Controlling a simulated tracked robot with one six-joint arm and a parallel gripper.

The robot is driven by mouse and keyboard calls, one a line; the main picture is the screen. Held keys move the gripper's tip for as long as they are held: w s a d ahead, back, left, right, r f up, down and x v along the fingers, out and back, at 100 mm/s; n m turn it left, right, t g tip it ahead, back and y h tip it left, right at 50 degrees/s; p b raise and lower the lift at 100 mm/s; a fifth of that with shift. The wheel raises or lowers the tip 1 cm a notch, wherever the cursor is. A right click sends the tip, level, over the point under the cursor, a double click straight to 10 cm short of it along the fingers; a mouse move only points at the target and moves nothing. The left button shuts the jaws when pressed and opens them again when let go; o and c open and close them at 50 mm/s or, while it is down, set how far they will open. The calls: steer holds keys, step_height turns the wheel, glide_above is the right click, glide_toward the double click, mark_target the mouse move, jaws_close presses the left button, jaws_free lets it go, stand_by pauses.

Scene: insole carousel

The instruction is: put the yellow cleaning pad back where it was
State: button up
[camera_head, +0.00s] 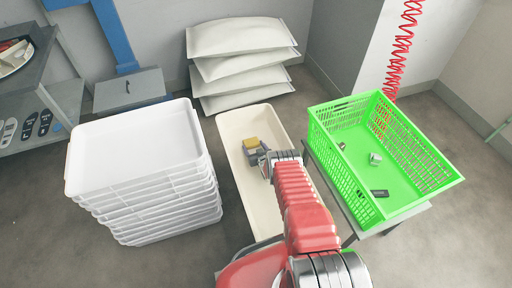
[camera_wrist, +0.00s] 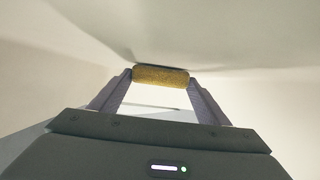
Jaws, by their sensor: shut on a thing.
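The yellow cleaning pad (camera_head: 251,142) shows at the tip of my gripper (camera_head: 256,154) in the head view. My gripper is over or inside the long cream tray (camera_head: 235,192), towards its far half. In the wrist view the pad (camera_wrist: 160,74) is a yellow-brown block held between the two fingertips of my gripper (camera_wrist: 160,80). A dark edge or shadow lies just beyond the pad. I cannot tell whether the pad touches the tray. The arm hides part of the tray's right side.
A stack of white trays (camera_head: 140,150) stands left of the cream tray. A green basket (camera_head: 400,180) with a few small items stands on a table at right. White sacks (camera_head: 240,37) are piled behind. A shelf (camera_head: 40,90) with insoles is at far left.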

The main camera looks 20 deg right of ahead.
steer(key=shift+f, duration=0.15)
steer(key=o, duration=1.2)
steer(key=shift+o, duration=0.2)
steer(key=shift+v, duration=6)
